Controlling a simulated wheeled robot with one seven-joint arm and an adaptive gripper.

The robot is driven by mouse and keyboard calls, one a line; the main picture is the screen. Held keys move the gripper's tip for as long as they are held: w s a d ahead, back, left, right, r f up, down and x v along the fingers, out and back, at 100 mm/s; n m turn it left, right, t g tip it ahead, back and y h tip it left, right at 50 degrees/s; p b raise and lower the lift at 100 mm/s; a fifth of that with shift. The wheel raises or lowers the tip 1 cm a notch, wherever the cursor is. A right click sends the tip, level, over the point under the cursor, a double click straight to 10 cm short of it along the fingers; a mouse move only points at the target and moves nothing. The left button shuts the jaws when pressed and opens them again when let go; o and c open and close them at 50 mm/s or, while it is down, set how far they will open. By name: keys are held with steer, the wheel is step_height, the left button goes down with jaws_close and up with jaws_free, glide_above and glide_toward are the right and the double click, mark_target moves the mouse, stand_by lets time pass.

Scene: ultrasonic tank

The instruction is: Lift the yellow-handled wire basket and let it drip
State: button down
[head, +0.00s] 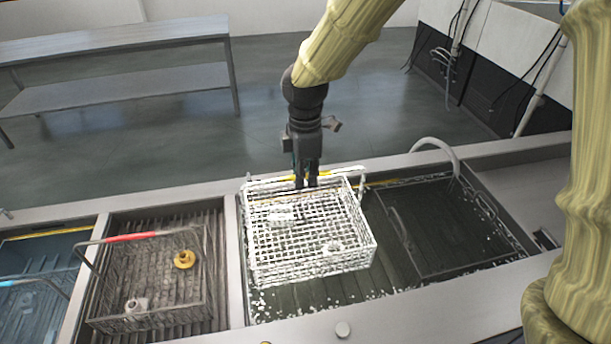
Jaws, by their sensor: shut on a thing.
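The yellow-handled wire basket (310,235) is in the head view, tilted a little, over the dark, bubbly tank (410,285) in the middle. It looks white with foam or droplets, and pale parts show inside it. Its yellow handle (337,173) runs along the far side. My gripper (306,184) points down at the far side of the basket and is shut on the handle. The fingertips are partly hidden against the handle and mesh. I cannot tell exactly how high the basket's bottom is above the liquid.
Left of it, a red-handled basket (95,279) with a yellow ring (184,259) sits in a ribbed compartment. A blue tank (35,290) is at far left. Another dark wire frame (447,262) and a curved pipe (436,144) are at the right. A metal rim (237,270) divides the compartments.

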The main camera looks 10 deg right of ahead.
steer(key=shift+r+p, duration=2.6)
steer(key=shift+r, duration=0.65)
steer(key=shift+f, duration=0.1)
